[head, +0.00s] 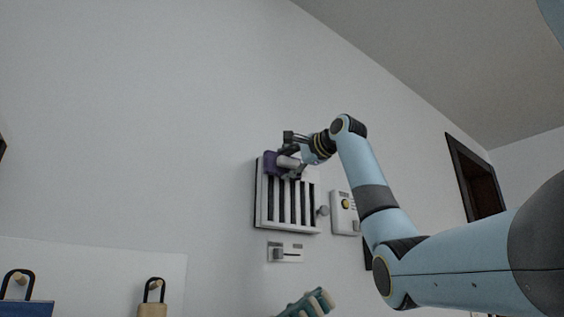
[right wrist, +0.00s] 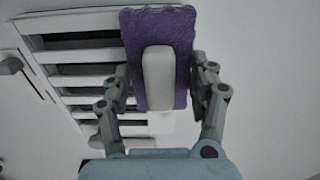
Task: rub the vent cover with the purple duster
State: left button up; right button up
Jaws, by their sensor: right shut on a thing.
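The vent cover (head: 262,205) is a white frame with dark slots on the wall, right of the middle in the head view. It also shows in the right wrist view (right wrist: 80,70), at the upper left. The purple duster (head: 270,162) has a purple pad and a pale handle; the right wrist view shows the duster (right wrist: 183,40) with its pad towards the vent cover. My right gripper (head: 290,160) is shut on the handle, at the top of the vent cover. The pad overlaps the cover's upper part; I cannot tell whether they touch. My left gripper is not in view.
A knob (head: 323,211) sticks out at the vent cover's right edge. A white box with a yellow-green button (head: 345,203) is to its right, and a slider plate (head: 286,252) is below. A teal object (head: 308,304) and two padlock-like things hang or stand lower down.

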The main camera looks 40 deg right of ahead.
aim_at(282, 158)
jog(key=shift+s+d+p, duration=0.2)
jog(key=shift+d+p, duration=0.05)
jog(key=shift+d, duration=1.7)
jog(key=shift+s+d+p, duration=0.2)
jog(key=shift+d+p, duration=0.1)
jog(key=shift+d, duration=1.65)
jog(key=shift+s+d+p, duration=0.2)
jog(key=shift+d+p, duration=0.05)
jog(key=shift+d, duration=1.7)
jog(key=shift+w+a+b, duration=0.15)
jog(key=shift+a+b, duration=0.3)
jog(key=shift+a, duration=1)
jog(key=shift+w+a+b, duration=0.2)
jog(key=shift+a+b, duration=0.25)
jog(key=shift+a, duration=0.95)
jog(key=shift+w+a+b, duration=0.15)
jog(key=shift+a+b, duration=0.3)
jog(key=shift+a, duration=1)
jog(key=shift+w+a+b, duration=0.15)
jog(key=shift+a+b, duration=0.1)
jog(key=shift+a, duration=1.35)
jog(key=shift+w+a+b, duration=0.15)
jog(key=shift+a+b, duration=0.1)
jog(key=shift+a, duration=1.3)
jog(key=shift+d, duration=0.15)
